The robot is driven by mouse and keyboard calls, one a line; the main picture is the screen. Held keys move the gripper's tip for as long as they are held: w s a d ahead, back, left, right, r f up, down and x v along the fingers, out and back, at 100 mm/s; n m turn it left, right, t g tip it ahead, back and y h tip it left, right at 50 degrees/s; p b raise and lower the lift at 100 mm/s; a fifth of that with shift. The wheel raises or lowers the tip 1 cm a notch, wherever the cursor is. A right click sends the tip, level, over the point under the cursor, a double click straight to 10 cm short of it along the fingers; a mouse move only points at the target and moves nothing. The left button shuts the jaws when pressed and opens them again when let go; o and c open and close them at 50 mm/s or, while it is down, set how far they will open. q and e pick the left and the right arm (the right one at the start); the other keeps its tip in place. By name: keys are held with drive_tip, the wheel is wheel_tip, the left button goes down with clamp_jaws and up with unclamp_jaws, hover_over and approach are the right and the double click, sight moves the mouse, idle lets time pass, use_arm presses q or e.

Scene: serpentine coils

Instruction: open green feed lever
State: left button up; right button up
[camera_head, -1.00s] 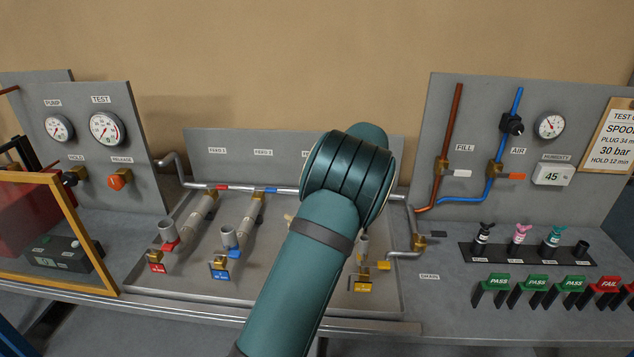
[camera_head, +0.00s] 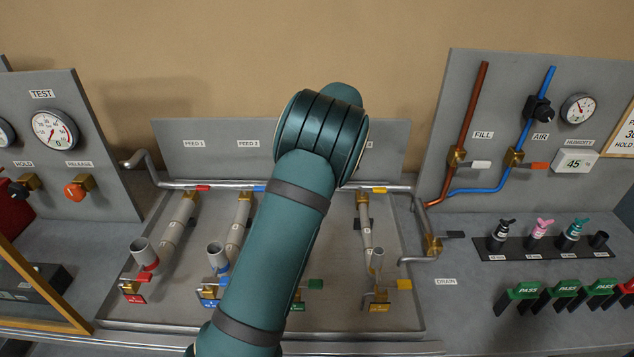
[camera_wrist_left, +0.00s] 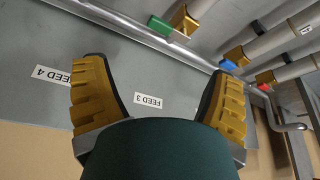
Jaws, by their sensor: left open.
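The green feed lever (camera_wrist_left: 159,25) shows at the top of the left wrist view, beside a brass valve (camera_wrist_left: 185,20) on the rail pipe. In the head view my left arm hides this lever. My left gripper (camera_wrist_left: 152,95) is open and empty. Its yellow fingers are in front of the back panel, with the FEED 3 label between them and the FEED 4 label beside the left finger. The green lever lies apart from the fingertips, above them in the picture. In the head view this gripper is hidden behind my arm. My right gripper is not in view.
The blue lever (camera_wrist_left: 228,65) and red lever (camera_wrist_left: 264,87) sit along the same pipe. A yellow lever (camera_head: 380,190) is right of my arm. A lower green handle (camera_head: 315,284) shows near the tray front. The FILL and AIR panel (camera_head: 520,95) stands at right.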

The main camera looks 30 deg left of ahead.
use_arm(q)
drive_tip(key=x, duration=1.3)
drive_tip(key=shift+f, duration=0.25)
clamp_jaws()
